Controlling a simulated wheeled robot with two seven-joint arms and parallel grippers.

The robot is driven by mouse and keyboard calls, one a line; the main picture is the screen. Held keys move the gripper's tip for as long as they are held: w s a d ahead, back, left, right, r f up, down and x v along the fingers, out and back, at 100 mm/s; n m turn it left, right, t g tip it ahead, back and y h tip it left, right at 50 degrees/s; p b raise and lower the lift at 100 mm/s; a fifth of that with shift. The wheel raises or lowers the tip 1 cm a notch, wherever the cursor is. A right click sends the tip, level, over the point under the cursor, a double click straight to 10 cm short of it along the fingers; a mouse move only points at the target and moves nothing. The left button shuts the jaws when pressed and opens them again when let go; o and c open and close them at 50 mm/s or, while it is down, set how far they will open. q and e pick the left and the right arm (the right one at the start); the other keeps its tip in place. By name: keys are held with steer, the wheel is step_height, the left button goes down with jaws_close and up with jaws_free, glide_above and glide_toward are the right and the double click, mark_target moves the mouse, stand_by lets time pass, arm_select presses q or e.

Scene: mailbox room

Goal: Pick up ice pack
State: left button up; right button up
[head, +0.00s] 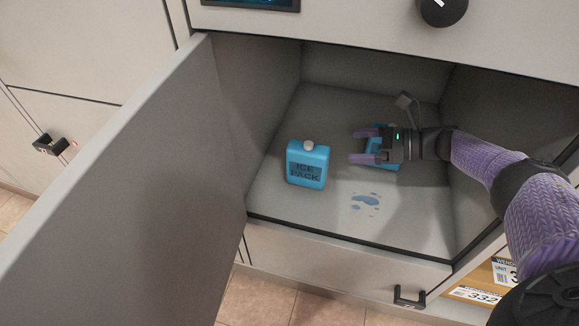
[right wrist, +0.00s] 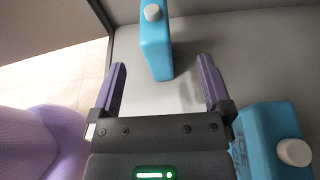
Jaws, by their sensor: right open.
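A blue ice pack (head: 307,165) with a white cap and dark lettering stands upright inside the open compartment, left of the middle. It also shows in the right wrist view (right wrist: 156,48), ahead of the fingers. My right gripper (head: 362,146) is inside the compartment, open and empty, its fingers pointing left toward this pack with a gap between. A second blue ice pack (head: 383,158) is partly hidden under and behind the right gripper. It shows in the right wrist view (right wrist: 268,143) beside the right finger, with its white cap. My left gripper is not in view.
The compartment's door (head: 120,190) stands open at the left. The compartment floor (head: 300,205) has a blue wet patch (head: 366,201) near the front. The walls and front edge bound the space. A label and a yellow parcel (head: 480,283) sit below right.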

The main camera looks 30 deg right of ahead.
mark_target(313, 148)
steer(key=x, duration=0.3)
steer(key=b+x, duration=0.1)
steer(key=x, duration=0.2)
steer(key=b+x, duration=0.1)
steer(key=x, duration=0.2)
steer(key=shift+a+f, duration=0.2)
steer(key=shift+a, duration=0.4)
steer(key=shift+r, duration=0.1)
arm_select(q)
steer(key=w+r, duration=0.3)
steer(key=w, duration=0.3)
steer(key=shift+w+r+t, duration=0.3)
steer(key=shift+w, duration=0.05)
arm_select(e)
jaws_close()
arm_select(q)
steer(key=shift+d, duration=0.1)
